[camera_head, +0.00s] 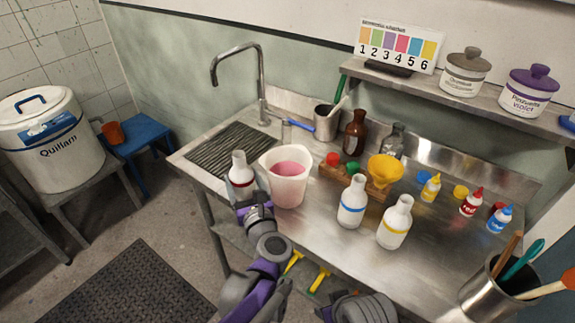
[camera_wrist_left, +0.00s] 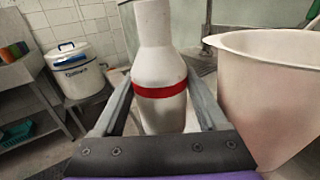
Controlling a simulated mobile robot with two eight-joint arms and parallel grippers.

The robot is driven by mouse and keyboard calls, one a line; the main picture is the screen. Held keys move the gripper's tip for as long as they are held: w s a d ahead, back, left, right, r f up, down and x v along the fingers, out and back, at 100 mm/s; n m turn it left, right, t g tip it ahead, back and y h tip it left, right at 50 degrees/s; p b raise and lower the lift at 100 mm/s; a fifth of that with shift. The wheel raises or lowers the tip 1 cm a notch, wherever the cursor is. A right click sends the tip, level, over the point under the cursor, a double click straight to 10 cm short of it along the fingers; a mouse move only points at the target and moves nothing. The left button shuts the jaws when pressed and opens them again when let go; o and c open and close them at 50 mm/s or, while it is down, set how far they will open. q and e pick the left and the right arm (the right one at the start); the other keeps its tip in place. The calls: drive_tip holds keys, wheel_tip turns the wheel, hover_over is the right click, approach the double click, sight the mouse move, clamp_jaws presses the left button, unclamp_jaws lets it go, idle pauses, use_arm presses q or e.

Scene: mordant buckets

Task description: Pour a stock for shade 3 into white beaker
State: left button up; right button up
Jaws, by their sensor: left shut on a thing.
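My left gripper (camera_head: 246,200) is shut on a white bottle with a red band (camera_head: 239,170). The bottle is upright, just left of the white beaker (camera_head: 290,190); its lower part is hidden by the gripper in the head view. In the left wrist view the red-banded bottle (camera_wrist_left: 160,75) stands between the two fingers, with the beaker (camera_wrist_left: 265,90) close on the right. The beaker holds pink liquid (camera_head: 288,168). A blue-banded bottle (camera_head: 352,203) and a yellow-banded bottle (camera_head: 394,224) stand to its right. The shade chart (camera_head: 396,45) shows a purple swatch above number 3. My right gripper is not in view.
A wooden rack with a yellow funnel (camera_head: 385,170) stands behind the banded bottles. Small dropper bottles (camera_head: 471,203) stand at the right. A tool pot (camera_head: 487,290) is at the front right. The tap (camera_head: 240,75) and dark drain mat (camera_head: 232,149) are at the left.

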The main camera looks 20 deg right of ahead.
sight(240, 166)
use_arm(q)
drive_tip(key=shift+r+p, duration=2.25)
drive_tip(key=shift+r, duration=0.6)
drive_tip(key=shift+a+f, duration=0.1)
drive_tip(key=a+f+n+y+p, duration=0.1)
drive_tip(key=a+f, duration=0.3)
drive_tip(key=a, duration=0.7)
drive_tip(key=a+f+n+y+p, duration=0.1)
drive_tip(key=a+f, duration=0.3)
drive_tip(key=a, duration=0.7)
drive_tip(key=shift+a+g+y+p, duration=0.2)
drive_tip(key=shift+g+y+p, duration=0.2)
drive_tip(key=shift+y+p, duration=0.35)
